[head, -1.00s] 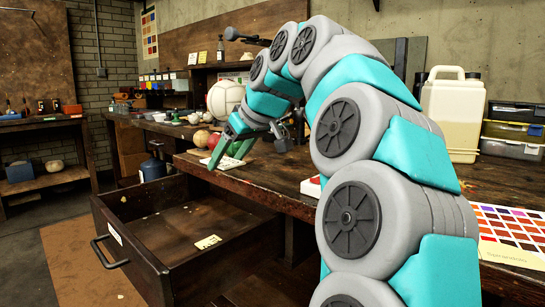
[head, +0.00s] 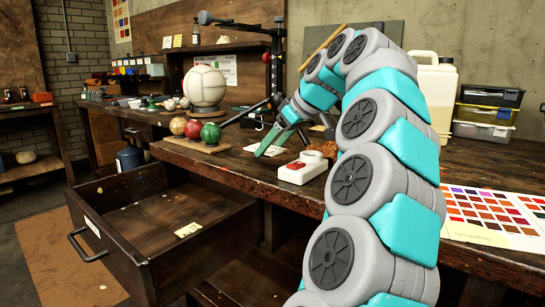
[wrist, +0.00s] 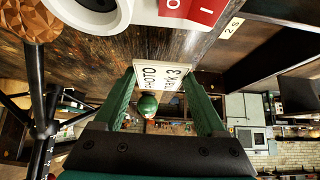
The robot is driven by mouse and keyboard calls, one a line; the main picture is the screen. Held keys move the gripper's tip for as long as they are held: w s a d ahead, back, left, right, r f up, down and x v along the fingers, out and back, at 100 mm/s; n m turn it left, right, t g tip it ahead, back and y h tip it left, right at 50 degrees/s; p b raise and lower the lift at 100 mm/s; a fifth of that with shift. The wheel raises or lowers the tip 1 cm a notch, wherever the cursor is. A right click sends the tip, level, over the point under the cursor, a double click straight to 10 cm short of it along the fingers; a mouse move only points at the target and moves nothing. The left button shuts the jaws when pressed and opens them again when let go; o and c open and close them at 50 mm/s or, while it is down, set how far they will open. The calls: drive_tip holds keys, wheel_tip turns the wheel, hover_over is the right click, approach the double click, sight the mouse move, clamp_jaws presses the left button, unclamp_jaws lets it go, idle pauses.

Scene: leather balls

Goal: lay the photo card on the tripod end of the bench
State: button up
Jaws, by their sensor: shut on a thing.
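My gripper (wrist: 158,80) is shut on a white card with black lettering (wrist: 158,74), held between its green fingertips in the wrist view. I cannot tell whether the card touches the bench.
Red, yellow and green balls (head: 210,133) sit on a wooden board to the left. An open drawer (head: 160,225) juts out below. A colour chart (head: 490,215) lies right.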

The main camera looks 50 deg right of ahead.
drive_tip(key=shift+f, duration=1.55)
drive_tip(key=shift+f, duration=0.2)
drive_tip(key=o, duration=1.4)
